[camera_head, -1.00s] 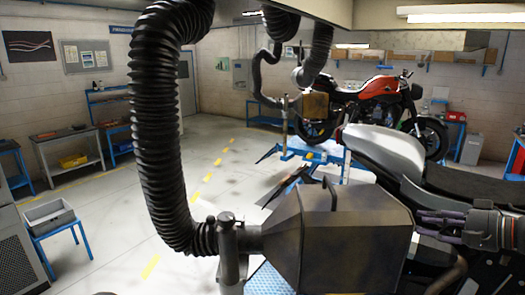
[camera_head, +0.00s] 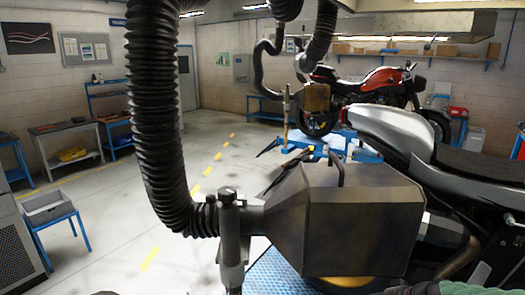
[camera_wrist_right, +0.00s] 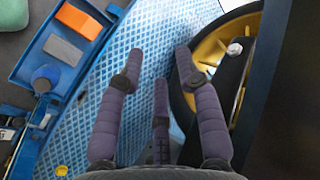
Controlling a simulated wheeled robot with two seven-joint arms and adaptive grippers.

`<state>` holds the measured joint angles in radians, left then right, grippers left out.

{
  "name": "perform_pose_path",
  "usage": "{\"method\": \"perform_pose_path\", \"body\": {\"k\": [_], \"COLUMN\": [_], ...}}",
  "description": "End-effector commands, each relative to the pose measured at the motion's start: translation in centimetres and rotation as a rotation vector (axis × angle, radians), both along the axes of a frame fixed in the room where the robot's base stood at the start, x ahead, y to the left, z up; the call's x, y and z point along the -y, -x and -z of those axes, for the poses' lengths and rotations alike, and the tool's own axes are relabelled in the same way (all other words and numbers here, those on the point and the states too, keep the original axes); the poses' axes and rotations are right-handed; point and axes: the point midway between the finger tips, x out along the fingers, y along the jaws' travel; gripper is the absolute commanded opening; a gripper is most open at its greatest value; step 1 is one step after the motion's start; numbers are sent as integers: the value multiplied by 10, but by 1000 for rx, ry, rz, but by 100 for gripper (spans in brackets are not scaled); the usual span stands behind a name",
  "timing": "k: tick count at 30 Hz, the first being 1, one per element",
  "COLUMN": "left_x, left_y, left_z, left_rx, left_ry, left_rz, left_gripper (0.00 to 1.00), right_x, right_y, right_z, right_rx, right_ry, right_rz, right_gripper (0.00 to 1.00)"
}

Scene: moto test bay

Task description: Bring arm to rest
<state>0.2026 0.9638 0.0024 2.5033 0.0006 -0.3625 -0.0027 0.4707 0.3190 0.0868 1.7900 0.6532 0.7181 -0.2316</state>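My right gripper (camera_wrist_right: 159,52) shows in the right wrist view with its purple-grey fingers spread apart and nothing between them. It hangs over a blue textured platform (camera_wrist_right: 85,135), left of a black tyre with a yellow wheel rim (camera_wrist_right: 208,50). I cannot tell if it touches anything.
A dark exhaust hood (camera_head: 345,225) on a ribbed black hose (camera_head: 155,110) fills the front middle. A silver motorcycle (camera_head: 390,130) stands at right. A blue tray (camera_wrist_right: 35,75) holds an orange box (camera_wrist_right: 78,20). Floor is open at left.

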Motion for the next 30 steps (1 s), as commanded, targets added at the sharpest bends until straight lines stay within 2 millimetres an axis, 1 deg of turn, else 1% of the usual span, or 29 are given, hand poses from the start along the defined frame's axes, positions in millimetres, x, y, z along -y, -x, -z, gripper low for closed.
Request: {"method": "perform_pose_path", "body": {"k": [1,2,3,5,6,8,9,11,12,14,15,17,18,21,24,27,30], "left_x": [0,0,0,0,0,0,0,0,0,0,0,0,0,0,0,0,0], "left_y": [0,0,0,0,0,0,0,0,0,0,0,0,0,0,0,0,0], "left_z": [13,17,23,31,37,46,52,62,68,79,86,96,104,122,136,145,149], "left_rx": [0,0,0,0,0,0,0,0,0,0,0,0,0,0,0,0,0], "left_ry": [0,0,0,0,0,0,0,0,0,0,0,0,0,0,0,0,0], "left_rz": [0,0,0,0,0,0,0,0,0,0,0,0,0,0,0,0,0], "left_gripper": [43,43,43,43,43,43,43,43,43,43,43,43,43,43,43,43,43], "right_x": [-13,-19,-27,-40,-49,-62,-72,-86,-96,-111,-121,-137,-148,-175,-197,-213,-222], "right_y": [7,11,17,27,36,49,59,75,87,106,119,141,155,193,225,249,262], "right_z": [40,58,83,118,142,177,200,233,255,286,307,336,355,394,421,436,442], "right_rx": [-41,-60,-87,-122,-145,-176,-195,-220,-232,-248,-254,-262,-263,-255,-235,-214,-200], "right_ry": [18,33,52,84,106,139,160,193,216,248,269,297,314,344,358,359,356], "right_rz": [-17,-24,-35,-56,-72,-98,-121,-152,-178,-219,-248,-298,-331,-415,-488,-537,-565], "right_gripper": [35,35,35,35,35,35,35,35,35,35,35,35,35,35,35,35,35]}}
